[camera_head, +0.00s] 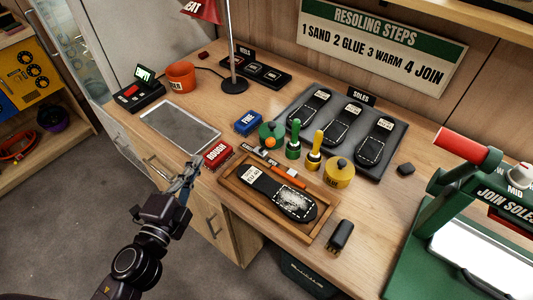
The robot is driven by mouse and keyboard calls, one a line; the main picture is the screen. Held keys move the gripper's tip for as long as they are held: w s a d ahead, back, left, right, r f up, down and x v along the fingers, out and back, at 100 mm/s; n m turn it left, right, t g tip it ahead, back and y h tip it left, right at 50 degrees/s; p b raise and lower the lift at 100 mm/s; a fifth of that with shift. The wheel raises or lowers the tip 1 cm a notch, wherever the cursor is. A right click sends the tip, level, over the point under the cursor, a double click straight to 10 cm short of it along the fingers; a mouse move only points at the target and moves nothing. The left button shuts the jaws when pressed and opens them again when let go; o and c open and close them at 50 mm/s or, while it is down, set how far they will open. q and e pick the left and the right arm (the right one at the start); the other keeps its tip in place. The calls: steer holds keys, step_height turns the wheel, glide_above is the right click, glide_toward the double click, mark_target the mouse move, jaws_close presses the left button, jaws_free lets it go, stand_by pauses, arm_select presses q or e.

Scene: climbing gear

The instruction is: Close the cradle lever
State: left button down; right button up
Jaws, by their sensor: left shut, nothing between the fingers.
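A wooden cradle-like tray (232,190) on the bench holds a dark sole (262,186) with a white label and a pale rough patch. A slim orange bar (284,174) lies along the tray's far side; I cannot tell if it is a lever. A green press stands at the right edge, with a thick red-ended handle (468,146) raised above it. My left gripper (193,165) is shut and empty, at the bench's front edge, left of the tray and by the red ROUGH block (218,155). My right gripper is out of view.
A grey metal plate (180,127) lies behind my left gripper. A blue block (248,123), green and yellow handled tools (315,150) and a yellow pot (340,173) stand behind the tray. A dark mat with soles (392,163) lies farther back. A small black item (341,236) sits right of the tray.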

mark_target(266, 146)
arm_select(q)
steer(key=s+d+m+h, duration=0.1)
steer(key=d+m, duration=0.1)
steer(key=d+r+m+g+h, duration=0.1)
steer(key=d+m+h, duration=0.1)
steer(key=s+d+r+m+h, duration=0.1)
steer(key=d+m+h, duration=0.1)
steer(key=m, duration=0.1)
steer(key=shift+s+d, duration=0.1)
steer(key=shift+s, duration=0.2)
steer(key=s+d+m+g+h, duration=0.1)
steer(key=m, duration=0.1)
steer(key=s+d+f+m+g+h, duration=0.1)
steer(key=s+d+m+g, duration=0.1)
steer(key=s+d+m+g+h, duration=0.1)
steer(key=d+m, duration=0.1)
steer(key=shift+s+d+f+m+g, duration=0.2)
steer(key=shift+s+f+m+g, duration=0.1)
steer(key=shift+s+f+m, duration=0.1)
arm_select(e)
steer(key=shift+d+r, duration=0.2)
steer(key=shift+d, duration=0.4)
arm_select(q)
steer(key=shift+w, duration=0.1)
